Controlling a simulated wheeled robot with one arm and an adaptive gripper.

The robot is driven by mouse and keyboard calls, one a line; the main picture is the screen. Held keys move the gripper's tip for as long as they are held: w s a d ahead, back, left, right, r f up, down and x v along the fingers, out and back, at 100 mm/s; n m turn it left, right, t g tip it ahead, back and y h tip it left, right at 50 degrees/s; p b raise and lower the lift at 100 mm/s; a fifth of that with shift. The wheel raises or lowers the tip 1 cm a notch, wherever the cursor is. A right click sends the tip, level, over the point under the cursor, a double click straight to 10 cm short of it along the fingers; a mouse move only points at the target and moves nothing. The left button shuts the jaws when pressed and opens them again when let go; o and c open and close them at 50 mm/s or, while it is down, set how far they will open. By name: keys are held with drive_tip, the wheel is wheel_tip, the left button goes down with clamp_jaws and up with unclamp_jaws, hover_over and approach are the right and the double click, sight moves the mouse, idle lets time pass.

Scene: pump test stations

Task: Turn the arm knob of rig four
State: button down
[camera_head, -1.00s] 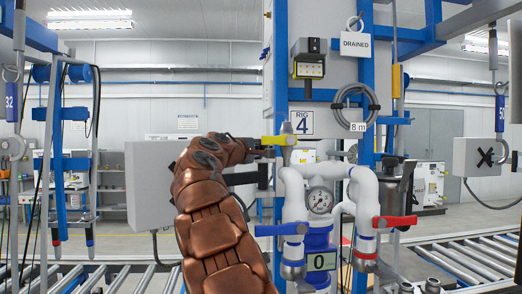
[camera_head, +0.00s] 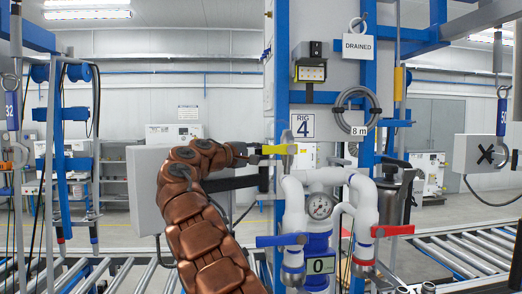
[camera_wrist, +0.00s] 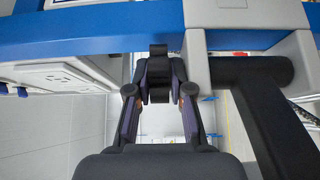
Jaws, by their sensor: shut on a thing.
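In the head view my gripper (camera_head: 243,155) reaches from the left to the rig's post, beside a yellow lever (camera_head: 280,149). The knob cannot be made out there, and the fingertips are small and partly hidden. A black horizontal arm (camera_head: 230,183) runs just below my gripper, from a grey box to the post.
The grey box (camera_head: 147,185) stands behind my arm. White pipes with a gauge (camera_head: 320,206), a blue lever (camera_head: 281,240) and a red lever (camera_head: 393,231) are right of my arm. A black bar (camera_wrist: 265,105) lies close at the wrist view's right. Roller conveyors (camera_head: 462,255) run below.

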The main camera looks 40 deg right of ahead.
drive_tip(key=c, duration=1)
unclamp_jaws()
drive_tip(key=shift+c, duration=0.2)
drive_tip(key=a, duration=1.2)
drive_tip(key=shift+w, duration=0.15)
